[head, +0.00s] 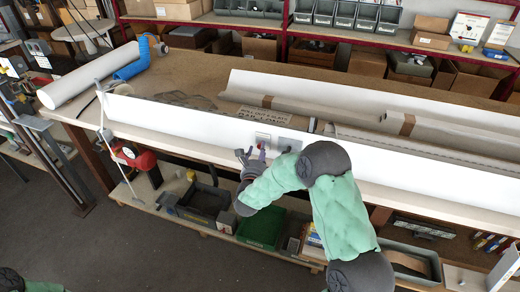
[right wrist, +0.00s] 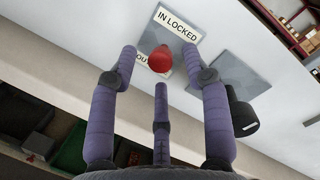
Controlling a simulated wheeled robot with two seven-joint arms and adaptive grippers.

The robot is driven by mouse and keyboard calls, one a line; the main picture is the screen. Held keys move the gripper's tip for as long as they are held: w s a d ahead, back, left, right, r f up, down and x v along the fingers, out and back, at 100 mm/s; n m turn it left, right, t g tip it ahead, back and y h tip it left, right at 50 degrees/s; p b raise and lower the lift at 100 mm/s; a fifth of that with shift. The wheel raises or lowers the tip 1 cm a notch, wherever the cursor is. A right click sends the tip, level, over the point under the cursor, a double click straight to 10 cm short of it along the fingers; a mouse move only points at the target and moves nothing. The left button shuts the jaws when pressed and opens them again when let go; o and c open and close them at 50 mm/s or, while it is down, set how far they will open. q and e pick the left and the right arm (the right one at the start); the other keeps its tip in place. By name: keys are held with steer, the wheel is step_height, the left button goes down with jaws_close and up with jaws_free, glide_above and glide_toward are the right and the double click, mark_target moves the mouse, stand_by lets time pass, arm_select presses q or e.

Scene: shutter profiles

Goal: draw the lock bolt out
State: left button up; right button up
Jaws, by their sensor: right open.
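The lock bolt's red knob (right wrist: 160,60) sits on a small plate on the white profile's face. In the right wrist view a label reading "IN LOCKED" (right wrist: 177,23) is above it, and a second label starting "OU" is partly hidden behind it. My right gripper (right wrist: 160,68) is open, its purple-grey fingers spread around the knob in the picture, with one below; I cannot tell whether any touches. In the head view my right gripper (head: 252,158) is in front of the small plate (head: 263,139). My left gripper is out of view.
A grey plate (right wrist: 232,80) with a black handle (right wrist: 242,112) is right of the knob, close to my fingers. The long white profile (head: 180,121) lies along the bench's front edge (head: 190,148). Bins and boxes sit on the shelf below.

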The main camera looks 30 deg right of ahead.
steer(key=shift+x, duration=1.45)
jaws_close()
steer(key=shift+a, duration=0.1)
steer(key=shift+b+v, duration=0.85)
steer(key=shift+v, duration=0.4)
steer(key=shift+c, duration=2)
jaws_free()
steer(key=shift+w+a+f, duration=0.15)
steer(key=o, duration=0.4)
